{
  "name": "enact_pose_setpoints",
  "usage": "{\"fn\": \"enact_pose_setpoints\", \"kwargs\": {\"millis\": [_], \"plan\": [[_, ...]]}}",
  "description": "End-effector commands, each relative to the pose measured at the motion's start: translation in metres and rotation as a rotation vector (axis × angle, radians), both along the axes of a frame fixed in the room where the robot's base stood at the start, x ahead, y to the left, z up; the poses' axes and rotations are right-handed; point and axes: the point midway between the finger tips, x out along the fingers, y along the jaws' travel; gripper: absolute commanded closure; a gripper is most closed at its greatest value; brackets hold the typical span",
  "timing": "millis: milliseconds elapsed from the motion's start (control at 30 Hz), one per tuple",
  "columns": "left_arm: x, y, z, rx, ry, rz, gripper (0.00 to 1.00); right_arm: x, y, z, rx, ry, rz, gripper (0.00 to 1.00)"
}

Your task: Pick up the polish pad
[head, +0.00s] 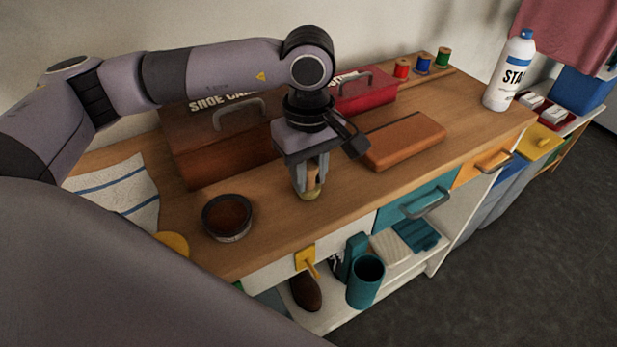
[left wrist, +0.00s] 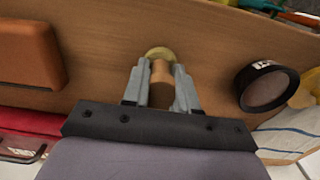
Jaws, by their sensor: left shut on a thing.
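The polish pad has a tan wooden handle and a round yellowish base (head: 309,195). It stands upright on the wooden bench top, as far as I can tell; any small gap beneath it is hard to see. My left gripper (head: 309,182) points down over it, shut on the handle, with one finger on each side. The left wrist view shows the handle between the fingers (left wrist: 160,84) and the pad's pale base (left wrist: 160,52) beyond the fingertips. My right gripper is not in view.
A round tin of brown polish (head: 228,218) stands left of the pad. A brown shoe care box (head: 215,145), a red box (head: 365,92) and an orange-brown case (head: 402,140) are close behind and right. Bare bench lies in front.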

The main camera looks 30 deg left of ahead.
Motion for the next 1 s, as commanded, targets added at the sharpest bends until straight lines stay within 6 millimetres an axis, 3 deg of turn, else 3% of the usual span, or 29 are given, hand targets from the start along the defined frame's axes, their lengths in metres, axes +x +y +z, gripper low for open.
{"fn": "enact_pose_setpoints", "kwargs": {"millis": [267, 700, 1000], "plan": [[0.001, 0.000, 0.011, -0.001, -0.003, 0.000, 1.00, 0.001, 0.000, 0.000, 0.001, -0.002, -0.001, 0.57], [0.001, -0.001, 0.090, -0.001, -0.003, 0.000, 1.00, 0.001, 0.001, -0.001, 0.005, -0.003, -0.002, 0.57], [0.000, 0.000, 0.101, 0.000, 0.000, 0.000, 1.00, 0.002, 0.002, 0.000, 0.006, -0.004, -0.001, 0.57]]}}
